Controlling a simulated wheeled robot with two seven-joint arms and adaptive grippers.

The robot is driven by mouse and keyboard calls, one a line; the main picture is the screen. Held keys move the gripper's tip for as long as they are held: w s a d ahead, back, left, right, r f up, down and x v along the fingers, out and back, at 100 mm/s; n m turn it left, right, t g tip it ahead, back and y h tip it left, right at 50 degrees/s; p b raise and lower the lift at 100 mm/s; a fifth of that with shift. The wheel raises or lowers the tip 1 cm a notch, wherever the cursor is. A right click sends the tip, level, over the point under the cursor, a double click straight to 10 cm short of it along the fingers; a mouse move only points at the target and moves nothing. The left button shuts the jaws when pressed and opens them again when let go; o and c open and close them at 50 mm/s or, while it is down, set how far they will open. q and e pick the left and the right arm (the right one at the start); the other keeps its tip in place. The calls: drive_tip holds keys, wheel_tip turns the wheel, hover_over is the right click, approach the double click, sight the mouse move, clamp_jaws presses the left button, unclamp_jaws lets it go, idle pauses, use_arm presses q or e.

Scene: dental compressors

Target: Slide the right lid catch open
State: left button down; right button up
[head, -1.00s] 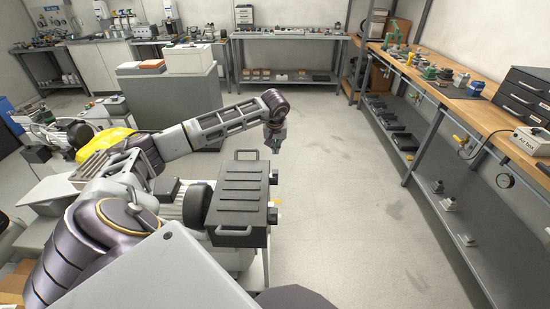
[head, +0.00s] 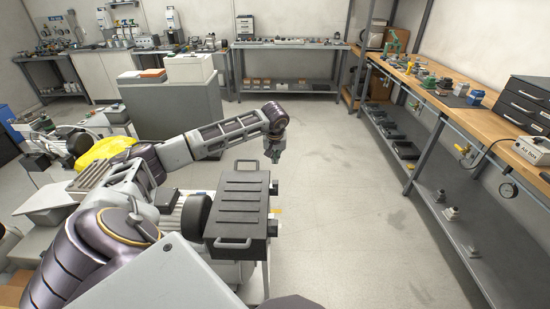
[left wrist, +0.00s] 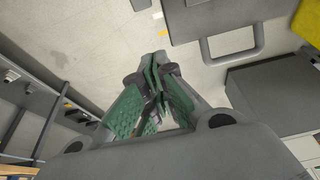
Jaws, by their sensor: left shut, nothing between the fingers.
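The black ribbed lid (head: 238,205) of a compressor box has a bar handle at its far end and another at its near end. Two dark knob-like catches (head: 273,187) stick out from its right side; their exact state is too small to tell. My left gripper (head: 275,157) points down just beyond the lid's far right corner, apart from it. In the left wrist view its green-padded fingers (left wrist: 157,62) are shut and empty, over floor. The lid's handle (left wrist: 232,43) shows there at upper right; no catch is clear in that view. My right gripper is out of view.
Open floor (head: 345,215) lies right of the lid. A wooden workbench (head: 465,110) with a grey lower shelf runs along the right. A grey cabinet (head: 170,105) stands behind my left arm. A yellow object (head: 103,153) lies at the left.

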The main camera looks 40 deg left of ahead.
sight(275, 184)
use_arm(q)
wheel_tip(275, 184, down, 8)
drive_tip(key=s, duration=0.1)
drive_tip(key=shift+d, duration=0.4)
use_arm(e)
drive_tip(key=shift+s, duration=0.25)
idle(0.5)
use_arm(q)
drive_tip(key=shift+s+d, duration=0.1)
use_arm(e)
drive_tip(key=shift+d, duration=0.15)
use_arm(q)
drive_tip(key=s+d, duration=0.1)
drive_tip(key=s, duration=0.1)
drive_tip(key=s+d, duration=0.1)
drive_tip(key=d, duration=0.1)
drive_tip(key=shift+s+r, duration=0.15)
drive_tip(key=shift+s, duration=0.2)
drive_tip(key=shift+s+d, duration=0.1)
drive_tip(key=shift+d, duration=0.05)
drive_tip(key=shift+f, duration=0.2)
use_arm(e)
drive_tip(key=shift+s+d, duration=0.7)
